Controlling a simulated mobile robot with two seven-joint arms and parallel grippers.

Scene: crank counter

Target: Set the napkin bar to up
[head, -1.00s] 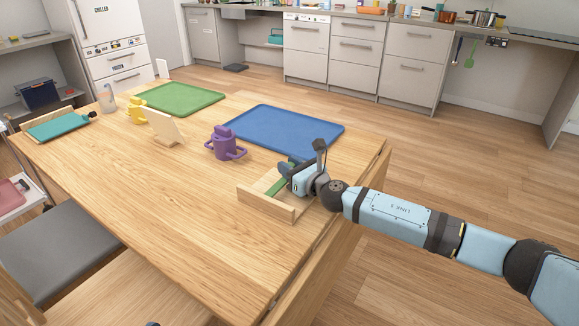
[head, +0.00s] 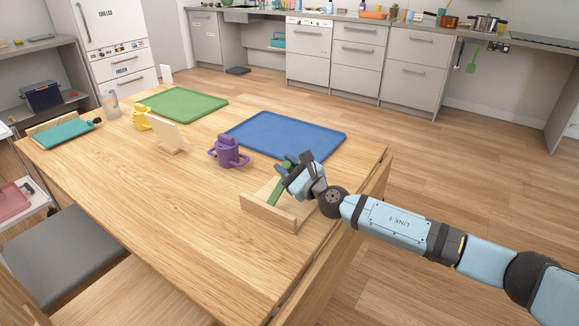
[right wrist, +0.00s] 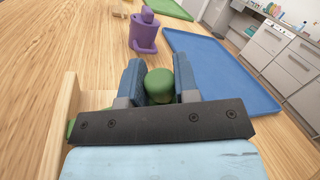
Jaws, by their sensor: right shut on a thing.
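A low wooden holder (head: 268,212) sits near the right edge of the table and carries a green bar (head: 276,192). The bar slants upward from the holder toward my right gripper (head: 294,176). In the right wrist view, the rounded green end of the bar (right wrist: 159,84) is between the two blue fingers of my right gripper (right wrist: 160,88), which are shut on it. The fingers and palm hide part of the bar. The holder's wooden edge (right wrist: 62,120) shows at the left of that view. My left gripper is not in view.
A purple cup-like object (head: 228,153) and a blue tray (head: 290,132) lie just beyond the holder. A green tray (head: 183,104), a yellow object (head: 141,118) and a teal item in a wooden holder (head: 65,134) are farther off. The near table middle is clear.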

